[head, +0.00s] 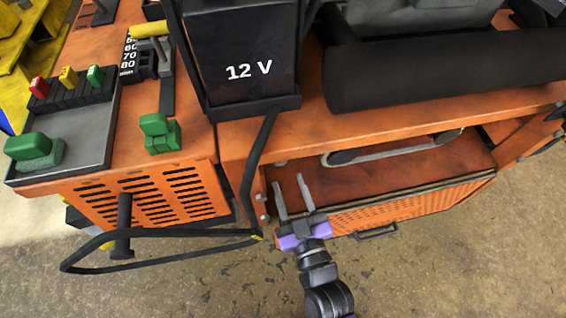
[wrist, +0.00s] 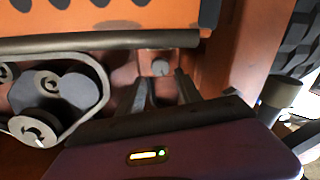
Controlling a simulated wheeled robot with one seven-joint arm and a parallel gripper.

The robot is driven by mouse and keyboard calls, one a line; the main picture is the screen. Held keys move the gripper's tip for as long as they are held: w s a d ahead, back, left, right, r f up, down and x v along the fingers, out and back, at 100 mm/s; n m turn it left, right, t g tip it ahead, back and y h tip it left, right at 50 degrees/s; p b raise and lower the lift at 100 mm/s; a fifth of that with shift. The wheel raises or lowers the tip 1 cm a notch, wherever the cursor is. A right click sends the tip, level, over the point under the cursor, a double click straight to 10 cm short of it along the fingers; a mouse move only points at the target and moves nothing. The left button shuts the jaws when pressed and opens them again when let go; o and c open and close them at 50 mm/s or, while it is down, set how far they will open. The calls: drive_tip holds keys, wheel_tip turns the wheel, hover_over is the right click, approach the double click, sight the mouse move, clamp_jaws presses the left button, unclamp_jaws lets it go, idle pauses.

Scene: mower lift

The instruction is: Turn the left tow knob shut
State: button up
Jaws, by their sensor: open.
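My gripper (head: 291,184) is open, its two grey fingers reaching into the low open compartment of the orange mower. In the wrist view a small round grey knob (wrist: 160,68) shows beyond and between the spread fingertips (wrist: 161,82). It looks like the left tow knob, and the fingers do not appear closed on it. Whether they touch it I cannot tell. In the head view small grey knobs show at the compartment's left edge, one upper (head: 264,197) and one lower (head: 265,218). I cannot tell for certain which matches the wrist view.
A belt on pulleys (wrist: 52,95) lies left of the fingers in the wrist view. The orange hood panel (head: 410,205) with its handle (head: 377,232) hangs at the compartment's front. A black bar (head: 160,262) loops out at left. Concrete floor (head: 470,270) is free in front.

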drive_tip(key=x, duration=0.6)
drive_tip(key=shift+p, duration=0.4)
drive_tip(key=shift+s, duration=0.1)
drive_tip(key=shift+c, duration=0.2)
